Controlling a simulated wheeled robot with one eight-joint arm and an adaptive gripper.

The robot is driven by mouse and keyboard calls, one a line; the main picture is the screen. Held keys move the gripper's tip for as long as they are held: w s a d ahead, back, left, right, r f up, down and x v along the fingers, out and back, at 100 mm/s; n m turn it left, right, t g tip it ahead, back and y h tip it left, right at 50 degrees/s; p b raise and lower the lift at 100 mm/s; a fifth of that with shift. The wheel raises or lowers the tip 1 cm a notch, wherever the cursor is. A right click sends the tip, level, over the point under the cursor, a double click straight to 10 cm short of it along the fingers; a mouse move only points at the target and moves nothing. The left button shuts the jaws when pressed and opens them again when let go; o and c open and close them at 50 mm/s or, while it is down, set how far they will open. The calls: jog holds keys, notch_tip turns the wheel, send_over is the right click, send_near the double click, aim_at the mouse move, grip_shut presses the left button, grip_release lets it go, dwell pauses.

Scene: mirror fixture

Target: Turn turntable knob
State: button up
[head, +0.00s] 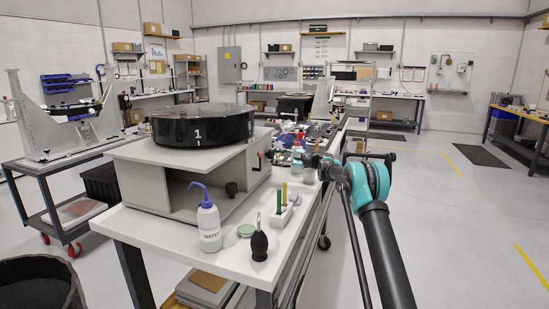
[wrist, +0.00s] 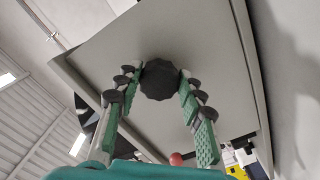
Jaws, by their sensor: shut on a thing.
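The turntable is a black disc (head: 203,124) marked "1" on top of a grey box (head: 165,160) at the table's near end. In the wrist view a round, ridged black knob (wrist: 160,84) stands on a flat grey panel (wrist: 215,50). My gripper (wrist: 162,76) is shut on this knob, with a green-padded finger on each side of it. In the head view my gripper end (head: 312,164) is right of the box, and its fingertips are hard to make out.
A red ball (wrist: 176,158) is close by the right finger in the wrist view. A water bottle (head: 209,222), a black blower (head: 259,240) and a white holder with coloured sticks (head: 283,210) stand on the table (head: 150,226) in front.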

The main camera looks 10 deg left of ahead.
jog(key=o, duration=1.2)
jog(key=shift+c, duration=0.2)
jog(key=shift+d, duration=0.1)
jog(key=s+d, duration=0.2)
jog(key=d, duration=0.9)
jog(key=shift+s+d, duration=0.15)
jog(key=shift+d, duration=0.2)
